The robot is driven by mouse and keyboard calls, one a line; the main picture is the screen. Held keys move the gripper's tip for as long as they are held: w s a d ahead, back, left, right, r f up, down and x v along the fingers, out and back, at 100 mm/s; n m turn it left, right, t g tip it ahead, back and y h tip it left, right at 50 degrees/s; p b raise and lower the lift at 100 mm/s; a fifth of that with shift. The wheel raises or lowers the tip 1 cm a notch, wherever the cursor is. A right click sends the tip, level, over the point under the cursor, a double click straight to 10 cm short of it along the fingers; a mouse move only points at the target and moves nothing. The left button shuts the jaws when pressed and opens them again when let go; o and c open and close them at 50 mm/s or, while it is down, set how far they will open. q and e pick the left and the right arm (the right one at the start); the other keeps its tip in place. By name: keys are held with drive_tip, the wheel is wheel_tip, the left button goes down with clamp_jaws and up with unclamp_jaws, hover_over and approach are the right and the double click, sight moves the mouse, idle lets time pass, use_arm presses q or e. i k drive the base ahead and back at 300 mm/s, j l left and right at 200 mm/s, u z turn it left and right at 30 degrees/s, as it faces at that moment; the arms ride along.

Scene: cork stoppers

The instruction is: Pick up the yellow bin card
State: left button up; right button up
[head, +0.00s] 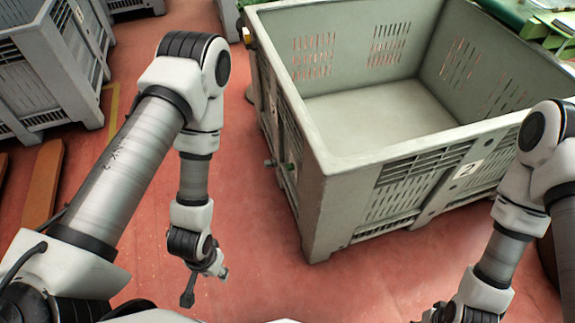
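I cannot clearly make out a yellow bin card in the head view. A small yellow patch (247,36) shows at the far left edge of the large grey bin (335,164), too small to identify. The bin stands on the floor, and its visible interior is empty. A pale label (468,169) with a "2" is on its near side. My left gripper (205,283) hangs over the floor, left of and apart from the bin; its fingers are spread and nothing is between them. My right gripper (434,313) is at the bottom edge, small and partly cut off.
Another grey slatted crate (62,60) stands at the upper left. Orange-brown wooden bars (43,180) lie below it. Green items and papers (545,25) are at the upper right, behind the bin. The red floor (250,225) between my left arm and the bin is clear.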

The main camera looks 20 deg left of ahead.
sight(246, 35)
drive_tip(key=i+j, duration=0.15)
drive_tip(key=j, duration=0.25)
drive_tip(key=i+j, duration=0.2)
drive_tip(key=j, duration=0.15)
drive_tip(key=i+j, duration=0.15)
drive_tip(key=j, duration=0.25)
drive_tip(key=i+j+u, duration=0.1)
drive_tip(key=j, duration=0.3)
drive_tip(key=i+j, duration=0.45)
drive_tip(key=j, duration=0.3)
drive_tip(key=i+j, duration=0.15)
drive_tip(key=j, duration=0.2)
